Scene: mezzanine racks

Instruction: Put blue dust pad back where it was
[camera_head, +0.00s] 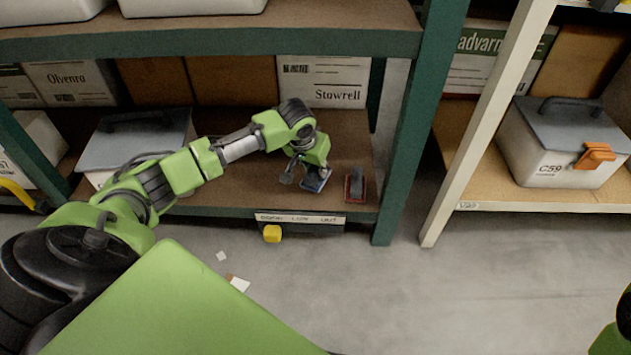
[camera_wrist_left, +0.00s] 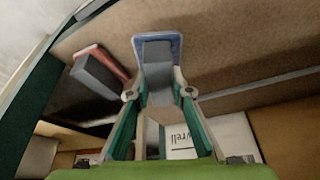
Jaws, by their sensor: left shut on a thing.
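The blue dust pad (camera_head: 316,181), a flat blue-edged pad with a grey grip block, is at the front of the lower shelf board in the green-framed rack. My left gripper (camera_head: 302,170) reaches down over it and is shut on its grey block. In the left wrist view the blue pad (camera_wrist_left: 157,42) shows beyond the fingers, its block between them. I cannot tell whether the pad touches the board. A similar red pad (camera_head: 355,188) lies just to its right, apart from it. My right gripper is not in view.
A grey-lidded bin (camera_head: 135,145) stands left on the same shelf (camera_head: 225,202), with a Stowrell box (camera_head: 325,82) at the back. A green upright (camera_head: 405,150) is right of the red pad. A yellow object (camera_head: 272,234) is at the label strip below the shelf edge.

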